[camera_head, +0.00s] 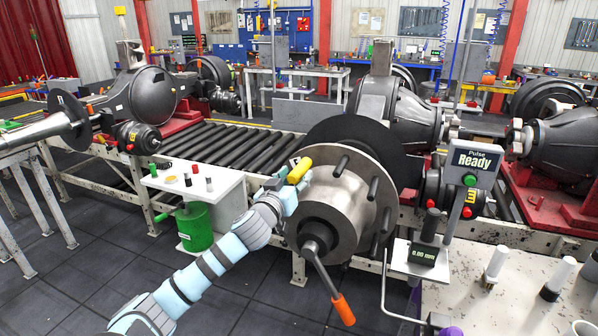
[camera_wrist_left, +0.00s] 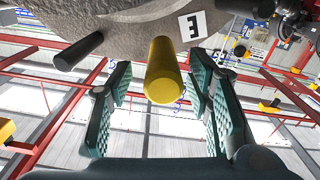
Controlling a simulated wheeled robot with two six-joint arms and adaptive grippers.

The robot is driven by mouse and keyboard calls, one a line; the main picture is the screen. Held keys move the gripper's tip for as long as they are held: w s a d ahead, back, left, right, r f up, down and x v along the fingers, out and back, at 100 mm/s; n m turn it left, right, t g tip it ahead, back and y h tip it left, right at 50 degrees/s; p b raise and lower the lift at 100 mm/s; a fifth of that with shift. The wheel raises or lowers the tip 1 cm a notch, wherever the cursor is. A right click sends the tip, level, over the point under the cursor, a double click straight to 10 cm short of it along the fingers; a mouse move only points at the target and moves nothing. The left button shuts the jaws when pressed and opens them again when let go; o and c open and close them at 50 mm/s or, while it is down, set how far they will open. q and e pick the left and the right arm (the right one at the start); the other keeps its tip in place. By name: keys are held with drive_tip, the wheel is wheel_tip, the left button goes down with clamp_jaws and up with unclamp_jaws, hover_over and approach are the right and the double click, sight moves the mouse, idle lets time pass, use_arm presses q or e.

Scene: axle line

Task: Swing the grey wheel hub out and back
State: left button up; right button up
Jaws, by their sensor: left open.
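The grey wheel hub (camera_head: 325,220) stands in front of the dark axle, with a black disc behind it and several dark studs round its face. One stud is yellow (camera_head: 300,170), at the hub's upper left. My left gripper (camera_head: 287,184) is at this yellow stud. In the left wrist view the yellow stud (camera_wrist_left: 163,72) lies between the two open, ribbed teal fingers (camera_wrist_left: 160,95), with a gap on each side. The hub (camera_wrist_left: 140,25) fills the top there and bears a white label (camera_wrist_left: 192,26). My right gripper is not in view.
A bar with an orange handle (camera_head: 343,308) sticks out from the hub's centre, below my left gripper. A white side table (camera_head: 215,187) and green canister (camera_head: 194,228) stand left.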

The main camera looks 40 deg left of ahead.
use_arm(q)
drive_tip(key=shift+x, duration=1.5)
drive_tip(key=shift+a, duration=0.2)
drive_tip(key=shift+c, duration=0.2)
drive_tip(key=shift+s, duration=0.1)
clamp_jaws()
